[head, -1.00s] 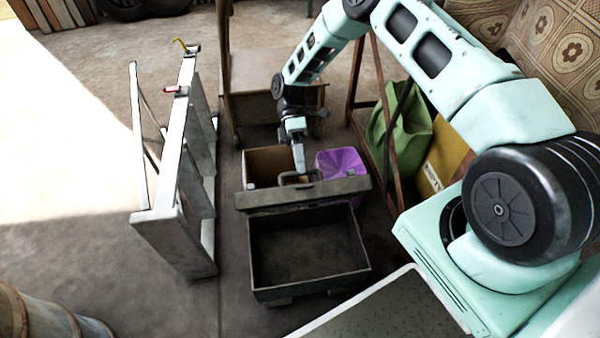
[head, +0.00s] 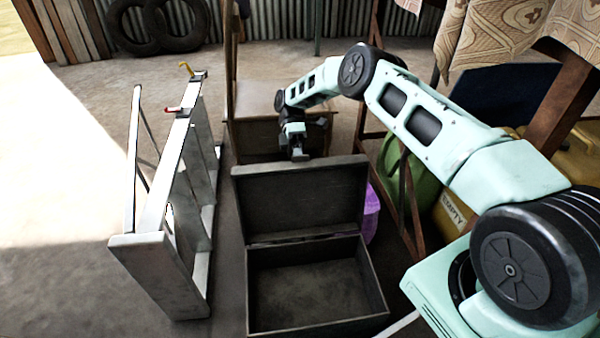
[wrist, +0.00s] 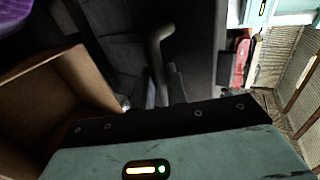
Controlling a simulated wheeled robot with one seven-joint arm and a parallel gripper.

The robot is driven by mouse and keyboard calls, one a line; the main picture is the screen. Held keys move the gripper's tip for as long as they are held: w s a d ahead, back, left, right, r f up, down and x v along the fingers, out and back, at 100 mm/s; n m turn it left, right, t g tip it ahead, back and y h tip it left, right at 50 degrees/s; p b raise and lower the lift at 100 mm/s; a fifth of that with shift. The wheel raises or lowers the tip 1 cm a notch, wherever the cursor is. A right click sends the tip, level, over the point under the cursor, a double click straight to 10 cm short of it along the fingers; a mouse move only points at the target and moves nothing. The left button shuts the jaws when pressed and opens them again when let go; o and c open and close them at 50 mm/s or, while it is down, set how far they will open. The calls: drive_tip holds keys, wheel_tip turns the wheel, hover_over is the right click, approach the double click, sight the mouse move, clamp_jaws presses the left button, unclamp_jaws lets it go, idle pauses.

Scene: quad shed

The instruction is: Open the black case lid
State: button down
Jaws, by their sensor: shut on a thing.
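The black case (head: 318,335) stands on the floor in the head view, with its empty inside showing. Its lid (head: 300,195) stands up at the back edge, inner face towards me. My gripper (head: 299,157) is at the lid's top edge, its tips partly hidden behind the lid. In the wrist view, the case's curved grey handle (wrist: 158,50) stands out from the dark lid (wrist: 195,40). My gripper is shut on the handle; the exact contact is hard to see there.
A metal stepladder (head: 165,235) stands close left of the case. A purple container (head: 371,213) is at its right, partly hidden. A brown open box (wrist: 65,85) is beside the lid in the wrist view. A wooden cabinet (head: 255,128) stands behind.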

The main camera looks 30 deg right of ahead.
drive_tip(key=shift+w+d+f, duration=0.25)
drive_tip(key=shift+d+f, duration=0.05)
drive_tip(key=shift+f, duration=0.25)
drive_tip(key=c, duration=1.4)
unclamp_jaws()
drive_tip(key=shift+w+f, duration=0.1)
drive_tip(key=shift+a+r, duration=0.15)
drive_tip(key=shift+r, duration=0.15)
wheel_tip(320, 180, up, 10)
drive_tip(key=p, duration=0.4)
drive_tip(key=shift+p, duration=0.3)
